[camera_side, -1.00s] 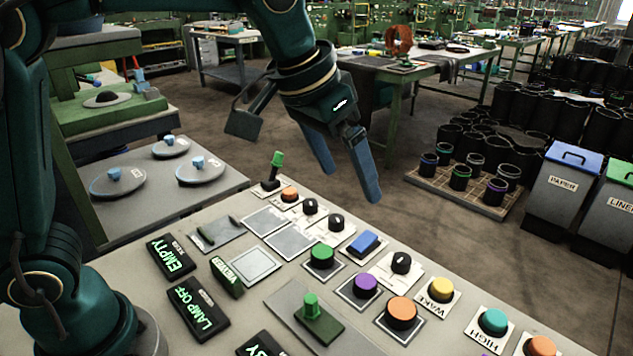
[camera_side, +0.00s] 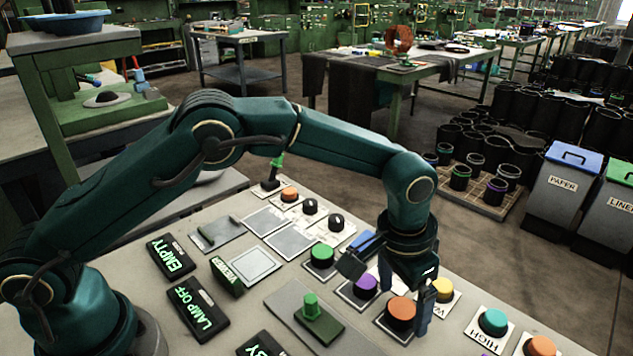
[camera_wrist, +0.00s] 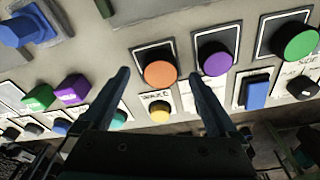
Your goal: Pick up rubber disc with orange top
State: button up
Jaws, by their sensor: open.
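A black round disc with an orange top (camera_side: 401,314) sits on a white-edged square plate on the grey panel. In the wrist view this orange-topped disc (camera_wrist: 160,75) shows between my fingertips, nearer the right part of the gap than the left finger's base. My gripper (camera_side: 403,306) is open and points down over it, with one finger on its right side and the other behind it. I cannot tell how far the tips are above the panel.
A purple-topped disc (camera_side: 365,284) is close on the left, and a yellow one (camera_side: 441,290) is just behind the right finger. A green-topped disc (camera_side: 322,256), a blue rocker (camera_side: 363,243) and a teal-topped disc (camera_side: 493,322) stand nearby. Bins (camera_side: 560,190) stand off the panel.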

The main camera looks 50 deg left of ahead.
jog(key=shift+f, duration=0.5)
jog(key=shift+w, duration=0.1)
jog(key=c, duration=1.5)
jog(key=shift+o, duration=0.2)
jog(key=shift+r, duration=0.15)
